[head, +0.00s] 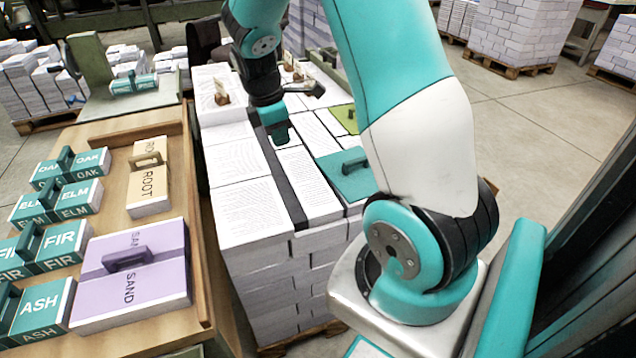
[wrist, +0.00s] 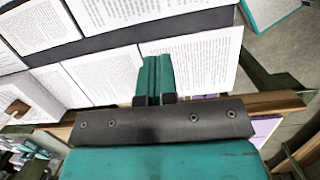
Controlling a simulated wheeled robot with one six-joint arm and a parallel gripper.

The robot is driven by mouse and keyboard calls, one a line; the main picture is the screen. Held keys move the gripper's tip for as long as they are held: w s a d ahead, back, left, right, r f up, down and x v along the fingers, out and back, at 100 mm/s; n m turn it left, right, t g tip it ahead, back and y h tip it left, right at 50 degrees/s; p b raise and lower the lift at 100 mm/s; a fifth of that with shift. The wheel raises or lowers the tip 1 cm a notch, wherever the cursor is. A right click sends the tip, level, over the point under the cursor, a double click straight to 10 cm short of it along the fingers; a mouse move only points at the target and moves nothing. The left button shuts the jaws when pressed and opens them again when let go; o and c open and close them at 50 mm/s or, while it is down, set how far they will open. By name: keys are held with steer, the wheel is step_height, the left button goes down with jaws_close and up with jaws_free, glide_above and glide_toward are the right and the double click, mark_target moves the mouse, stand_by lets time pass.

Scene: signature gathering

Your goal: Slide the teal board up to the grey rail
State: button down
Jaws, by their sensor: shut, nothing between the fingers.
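The teal board (head: 347,184) lies flat on top of the paper stack, with a dark teal handle on it. It is partly hidden by my arm. The grey rail (head: 285,185) is a dark strip along the stack top, left of the board. White printed sheets lie between them, so they are apart. The rail also crosses the upper part of the wrist view (wrist: 110,42). My gripper (head: 282,142) is shut and empty, over the stack near the rail's far part. Its closed fingers show in the wrist view (wrist: 156,76) against printed sheets.
An olive-green board (head: 344,118) lies farther back on the stack. Paper pallets stand behind on open floor.

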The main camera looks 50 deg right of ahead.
mark_target(305, 178)
steer(key=shift+g, duration=0.3)
steer(key=d+x, duration=0.1)
steer(key=x, duration=0.3)
steer(key=b+x, duration=0.1)
steer(key=x, duration=0.3)
steer(key=d+b+x, duration=0.1)
steer(key=x, duration=0.3)
steer(key=shift+d+f, duration=0.15)
steer(key=shift+d, duration=0.2)
steer(key=shift+s+d, duration=0.35)
steer(key=shift+d, duration=0.25)
steer(key=shift+s+d, duration=0.3)
steer(key=shift+d, duration=0.25)
steer(key=shift+s+d, duration=0.35)
steer(key=shift+d, duration=0.2)
steer(key=shift+n, duration=0.3)
